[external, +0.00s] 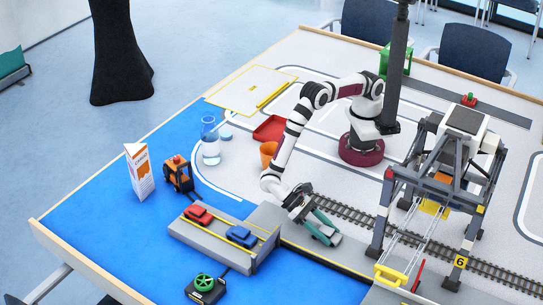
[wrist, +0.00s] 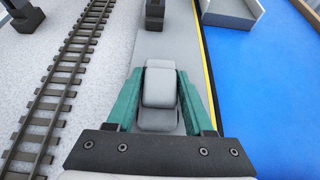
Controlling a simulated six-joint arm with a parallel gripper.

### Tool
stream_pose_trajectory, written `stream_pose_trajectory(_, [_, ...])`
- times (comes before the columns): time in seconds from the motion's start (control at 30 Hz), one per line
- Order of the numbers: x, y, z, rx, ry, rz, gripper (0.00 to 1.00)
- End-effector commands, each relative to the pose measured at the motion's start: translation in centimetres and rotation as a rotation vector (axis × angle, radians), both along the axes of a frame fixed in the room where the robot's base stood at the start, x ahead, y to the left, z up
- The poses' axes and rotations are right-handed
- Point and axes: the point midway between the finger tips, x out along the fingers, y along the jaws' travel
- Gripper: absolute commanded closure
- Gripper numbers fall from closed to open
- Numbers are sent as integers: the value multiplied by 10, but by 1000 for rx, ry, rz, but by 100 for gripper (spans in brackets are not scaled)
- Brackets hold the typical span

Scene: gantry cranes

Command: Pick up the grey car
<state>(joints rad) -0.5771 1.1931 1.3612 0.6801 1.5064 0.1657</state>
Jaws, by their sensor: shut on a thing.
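The grey car (wrist: 159,88) sits between the two green fingers of my gripper (wrist: 158,100) in the wrist view, with a finger against each side. In the external view my gripper (external: 322,228) is low beside the rail track, and the grey car (external: 333,239) shows at its fingertips. The gripper is shut on the car. The car is over the grey strip (wrist: 165,45) between the track and the yellow edge line. I cannot tell whether it touches the strip. The car's lower part is partly hidden by the fingers and the gripper body.
A grey platform (external: 211,243) holds a red car (external: 199,215) and a blue car (external: 241,236) to the left. A gantry crane (external: 385,215) stands over the rail track (external: 352,213) on the right. An orange cup (external: 268,152) and a glass jug (external: 210,147) stand behind the platform.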

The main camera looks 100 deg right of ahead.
Motion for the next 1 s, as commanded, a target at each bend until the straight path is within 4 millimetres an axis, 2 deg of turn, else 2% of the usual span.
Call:
stream_pose_trajectory(0.03, [0, 0, 0, 0, 0, 0, 95])
stream_pose_trajectory(0.07, [0, 0, 0, 0, 0, 0, 100])
stream_pose_trajectory(0.4, [0, 0, 4, 2, 0, 0, 100])
stream_pose_trajectory(0.57, [1, 0, 23, 2, -2, 1, 100])
stream_pose_trajectory(0.67, [1, 0, 44, 2, -4, 0, 100])
stream_pose_trajectory(1.0, [37, -72, 89, 2, -3, -4, 100])
